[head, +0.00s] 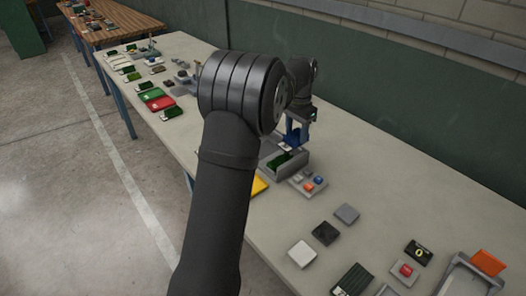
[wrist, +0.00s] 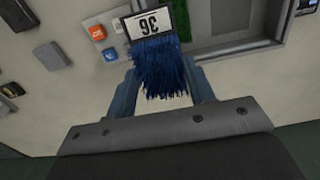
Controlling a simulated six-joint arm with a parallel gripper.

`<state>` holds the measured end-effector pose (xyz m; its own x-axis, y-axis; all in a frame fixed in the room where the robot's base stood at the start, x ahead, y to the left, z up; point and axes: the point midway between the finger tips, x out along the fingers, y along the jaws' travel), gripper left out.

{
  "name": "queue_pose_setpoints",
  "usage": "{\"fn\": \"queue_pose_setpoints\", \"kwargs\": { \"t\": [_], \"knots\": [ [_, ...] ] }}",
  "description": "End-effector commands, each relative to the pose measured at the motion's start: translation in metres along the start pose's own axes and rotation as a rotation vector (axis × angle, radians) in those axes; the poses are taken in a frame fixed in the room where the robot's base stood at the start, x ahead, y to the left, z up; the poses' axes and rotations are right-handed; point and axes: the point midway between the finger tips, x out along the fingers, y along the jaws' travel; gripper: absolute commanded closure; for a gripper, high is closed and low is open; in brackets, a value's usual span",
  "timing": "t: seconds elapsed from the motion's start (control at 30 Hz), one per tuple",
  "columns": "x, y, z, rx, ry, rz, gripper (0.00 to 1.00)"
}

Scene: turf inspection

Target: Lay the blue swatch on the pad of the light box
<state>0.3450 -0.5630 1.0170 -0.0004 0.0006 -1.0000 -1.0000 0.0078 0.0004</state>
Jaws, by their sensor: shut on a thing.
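My gripper (head: 296,126) is shut on the blue swatch (head: 292,137), a tufted piece with a white label marked 36. In the wrist view the swatch (wrist: 157,68) hangs between the two fingers (wrist: 160,82), its label pointing away from the palm. It is held above the bench, near a grey framed box (head: 292,167) that looks like the light box. In the wrist view this box (wrist: 240,44) lies beyond and right of the swatch. Its pad is only partly visible, and a green strip (wrist: 236,14) shows inside it.
A small button box (head: 307,184) with orange and blue buttons sits beside the grey box. Grey and white tiles (head: 302,253), a red-button box (head: 405,271) and a grey frame (head: 466,275) lie nearer. Several swatches and red and green trays (head: 159,102) lie farther along the bench.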

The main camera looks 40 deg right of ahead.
Motion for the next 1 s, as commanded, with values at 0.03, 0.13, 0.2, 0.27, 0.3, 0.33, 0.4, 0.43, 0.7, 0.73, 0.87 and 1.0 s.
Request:
{"fn": "queue_pose_setpoints", "kwargs": {
  "t": [0.03, 0.13, 0.2, 0.27, 0.3, 0.33, 0.4, 0.43, 0.7, 0.73, 0.87, 1.0],
  "knots": [
    [0.001, -0.008, -0.003, -0.003, 0.001, 0.0, 0.72],
    [0.003, -0.018, -0.006, -0.007, 0.0, 0.0, 0.72],
    [0.005, -0.025, -0.006, -0.009, 0.0, 0.0, 0.72],
    [0.01, -0.033, -0.005, -0.011, -0.001, 0.001, 0.72],
    [0.014, -0.039, -0.004, -0.011, -0.001, 0.001, 0.72],
    [0.017, -0.045, -0.003, -0.011, -0.001, 0.001, 0.72],
    [0.027, -0.061, 0.0, -0.012, -0.001, 0.001, 0.72],
    [0.031, -0.068, 0.002, -0.012, -0.001, 0.001, 0.72],
    [0.064, -0.122, 0.012, -0.011, 0.0, 0.0, 0.72],
    [0.067, -0.126, 0.012, -0.01, 0.0, 0.0, 0.72],
    [0.072, -0.136, 0.014, -0.008, 0.001, -0.001, 0.72],
    [0.081, -0.137, 0.014, -0.008, 0.0, 0.0, 0.72]
  ]
}}
